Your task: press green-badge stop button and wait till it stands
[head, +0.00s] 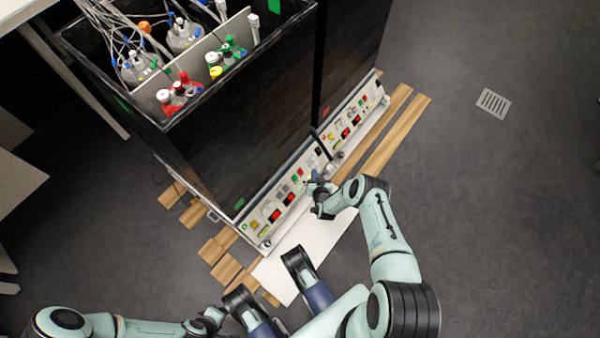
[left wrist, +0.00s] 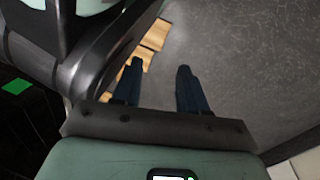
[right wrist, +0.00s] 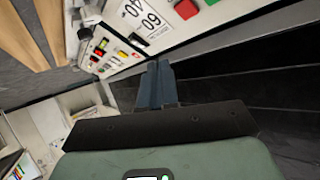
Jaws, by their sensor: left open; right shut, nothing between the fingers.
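Two black shaker units stand side by side in the head view, with white control panels along their lower fronts. The near unit (head: 225,135) has a green badge (head: 239,204) low on its dark wall, above the left end of its panel (head: 262,228). My right gripper (head: 311,184) is shut and empty at the right part of this panel. In the right wrist view its closed fingers (right wrist: 158,68) point toward a panel with a red button (right wrist: 211,2) and a green button (right wrist: 193,24). I cannot tell whether they touch. My left gripper (left wrist: 160,75) is open and empty, away from the panels.
Flasks with red caps (head: 180,85) and green caps (head: 233,48) sit in the near unit's open top. The second panel (head: 352,115) lies further right. Wooden slats (head: 395,135) lie along the floor by the units.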

